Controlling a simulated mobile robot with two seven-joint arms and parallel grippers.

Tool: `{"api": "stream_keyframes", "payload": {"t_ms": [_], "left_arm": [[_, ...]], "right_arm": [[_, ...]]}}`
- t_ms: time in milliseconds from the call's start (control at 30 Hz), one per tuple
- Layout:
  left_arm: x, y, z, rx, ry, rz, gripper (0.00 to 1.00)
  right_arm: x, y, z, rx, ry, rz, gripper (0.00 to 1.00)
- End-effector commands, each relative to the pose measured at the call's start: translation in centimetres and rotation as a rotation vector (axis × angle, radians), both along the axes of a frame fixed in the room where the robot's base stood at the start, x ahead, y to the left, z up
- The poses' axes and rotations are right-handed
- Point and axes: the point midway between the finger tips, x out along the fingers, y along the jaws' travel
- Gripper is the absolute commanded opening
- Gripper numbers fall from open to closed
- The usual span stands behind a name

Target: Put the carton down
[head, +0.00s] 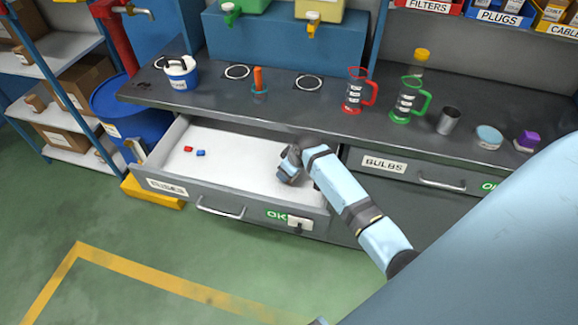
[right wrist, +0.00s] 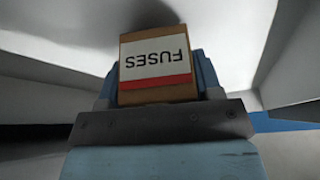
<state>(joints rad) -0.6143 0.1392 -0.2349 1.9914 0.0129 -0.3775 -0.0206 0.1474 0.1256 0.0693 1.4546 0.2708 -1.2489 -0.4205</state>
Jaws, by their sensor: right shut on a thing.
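The carton (right wrist: 155,70) is a small brown box with a white and red label reading FUSES. It shows upside down in the right wrist view, between the blue fingers of my right gripper (right wrist: 156,82), which is shut on it. In the head view my right gripper (head: 288,176) points down inside the right part of the open drawer (head: 235,150), and the carton is hidden behind it and the wrist. I cannot tell whether the carton touches the drawer floor. My left gripper is not in view.
A red block (head: 188,149) and a blue block (head: 201,153) lie in the drawer's left part; the middle is clear. The counter (head: 320,115) above holds a red jug (head: 354,92) and a green jug (head: 406,101). A closed BULBS drawer (head: 415,175) is to the right.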

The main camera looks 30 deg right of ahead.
Motion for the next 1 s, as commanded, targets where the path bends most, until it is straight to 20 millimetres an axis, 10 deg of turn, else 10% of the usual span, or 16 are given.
{"api": "stream_keyframes", "payload": {"t_ms": [467,500,567,1000], "left_arm": [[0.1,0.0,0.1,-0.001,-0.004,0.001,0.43],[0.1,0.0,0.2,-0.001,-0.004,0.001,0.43],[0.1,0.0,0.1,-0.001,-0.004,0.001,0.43],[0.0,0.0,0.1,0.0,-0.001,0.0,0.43]], "right_arm": [[0.0,0.0,-1.6,-0.001,0.0,-0.001,0.34],[0.0,0.0,-1.6,0.0,-0.001,-0.001,0.68],[0.0,0.0,-1.6,0.0,-0.001,-0.001,0.82],[-0.3,-0.2,-0.3,-0.001,-0.002,-0.001,0.85]]}}
